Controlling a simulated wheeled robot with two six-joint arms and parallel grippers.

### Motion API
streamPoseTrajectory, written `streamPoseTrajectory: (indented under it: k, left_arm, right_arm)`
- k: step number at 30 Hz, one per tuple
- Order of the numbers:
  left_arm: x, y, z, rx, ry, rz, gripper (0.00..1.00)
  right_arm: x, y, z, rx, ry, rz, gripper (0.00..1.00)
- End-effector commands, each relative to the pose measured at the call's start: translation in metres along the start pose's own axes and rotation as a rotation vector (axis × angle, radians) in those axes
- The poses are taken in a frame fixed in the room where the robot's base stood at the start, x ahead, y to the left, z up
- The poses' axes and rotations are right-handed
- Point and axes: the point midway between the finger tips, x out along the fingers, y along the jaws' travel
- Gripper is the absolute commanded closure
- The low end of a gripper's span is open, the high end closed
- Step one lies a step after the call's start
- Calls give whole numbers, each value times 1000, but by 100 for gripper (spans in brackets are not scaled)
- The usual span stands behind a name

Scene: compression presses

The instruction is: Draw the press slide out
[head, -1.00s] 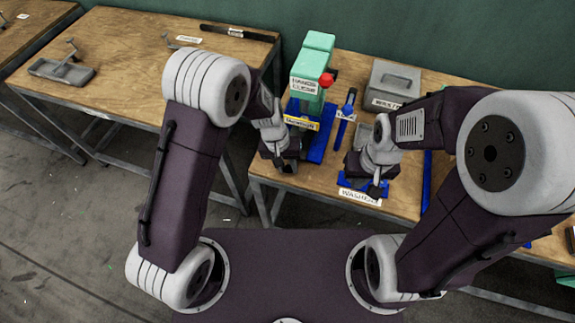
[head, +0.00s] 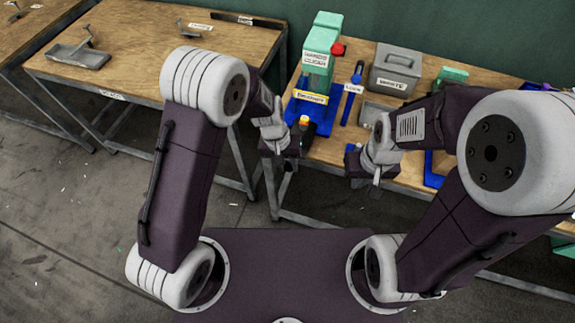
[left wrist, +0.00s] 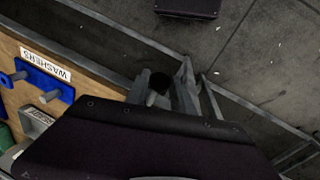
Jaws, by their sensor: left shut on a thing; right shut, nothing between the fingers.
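The press (head: 318,62) is a green housing on a blue base (head: 327,112) with a yellow label at its front. A dark part, seemingly the press slide (head: 306,138), shows in front of the base with a small orange-and-white thing on it. My left gripper (head: 287,166) is at the table's front edge, just in front of the press. It is shut on a dark round knob (left wrist: 158,84), seemingly the slide's handle, largely hidden by the fingers. My right gripper (head: 376,184) is shut and empty, in front of the table edge further right.
A blue lever (head: 352,94) and a grey waste box (head: 395,70) stand right of the press. A blue washers rack (left wrist: 42,80) shows in the left wrist view. Another table (head: 150,45) stands left, across a gap.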

Motion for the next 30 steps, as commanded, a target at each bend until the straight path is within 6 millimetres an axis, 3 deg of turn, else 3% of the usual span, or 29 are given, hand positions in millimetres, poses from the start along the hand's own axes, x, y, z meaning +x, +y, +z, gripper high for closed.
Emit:
streamPoseTrajectory:
  k: [3, 4, 6, 17, 24, 30]
  left_arm:
    - [1, 0, 2, -1, -5, -1, 100]
    - [1, -1, 2, -1, -5, -1, 66]
    - [2, -1, 2, -1, -5, -1, 50]
    - [-6, 0, 0, 0, 0, 0, 50]
    - [-58, 0, 0, -1, 4, 1, 50]
    - [-86, -1, 2, 0, -1, 0, 50]
  right_arm:
    - [0, 0, 0, 0, 0, 0, 100]
    - [0, 0, 0, 0, 0, 0, 100]
    - [0, 0, 0, 0, 0, 0, 100]
    - [0, 0, 0, 0, 0, 0, 100]
    - [-1, 0, 0, 0, 0, 0, 100]
    - [-1, 0, 0, 0, 0, 0, 100]
